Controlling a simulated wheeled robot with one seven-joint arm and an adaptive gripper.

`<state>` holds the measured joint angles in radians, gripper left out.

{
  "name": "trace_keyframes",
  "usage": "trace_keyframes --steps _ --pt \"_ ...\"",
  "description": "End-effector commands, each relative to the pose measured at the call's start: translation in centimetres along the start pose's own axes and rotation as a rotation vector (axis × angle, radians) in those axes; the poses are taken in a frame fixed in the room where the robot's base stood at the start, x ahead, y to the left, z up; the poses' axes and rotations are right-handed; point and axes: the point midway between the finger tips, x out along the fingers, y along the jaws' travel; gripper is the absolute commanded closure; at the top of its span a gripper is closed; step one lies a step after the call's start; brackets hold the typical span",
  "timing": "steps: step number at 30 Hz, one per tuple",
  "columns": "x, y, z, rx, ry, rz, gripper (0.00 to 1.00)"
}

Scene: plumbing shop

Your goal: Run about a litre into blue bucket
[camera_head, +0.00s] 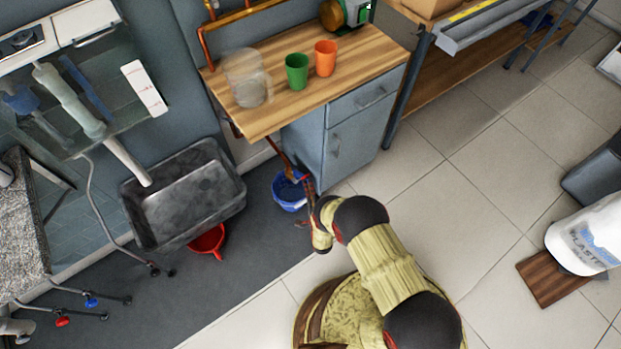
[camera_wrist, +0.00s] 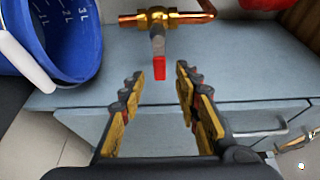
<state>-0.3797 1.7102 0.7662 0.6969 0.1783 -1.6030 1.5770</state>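The blue bucket (camera_head: 290,193) stands on the dark floor beside the blue cabinet, below the wooden bench. In the wrist view the bucket (camera_wrist: 72,40) is at upper left, with white litre marks 1L, 2L and 3L on its inner wall. I cannot tell whether it holds water. A brass valve on copper pipe (camera_wrist: 158,18) is at top centre of the wrist view, with a red-tipped lever (camera_wrist: 158,62). My gripper (camera_wrist: 156,82) is open and empty. Its fingers lie either side of the lever's line, and the lever tip shows just beyond them.
The blue cabinet (camera_head: 352,128) stands right of the bucket. A grey tub (camera_head: 190,200) and a red bowl (camera_head: 207,243) are to the left. The wooden bench (camera_head: 290,108) carries a clear jug (camera_head: 246,78), a green cup (camera_head: 297,70) and an orange cup (camera_head: 325,57).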

Motion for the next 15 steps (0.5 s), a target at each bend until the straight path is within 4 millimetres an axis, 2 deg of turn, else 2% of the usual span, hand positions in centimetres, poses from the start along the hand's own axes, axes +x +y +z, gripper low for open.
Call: trace_keyframes --steps 6,15 --pt "3.5 0.2 -0.1 -0.001 0.000 -0.001 0.67" --pt "5.7 0.1 0.0 -0.001 0.000 0.000 0.67"
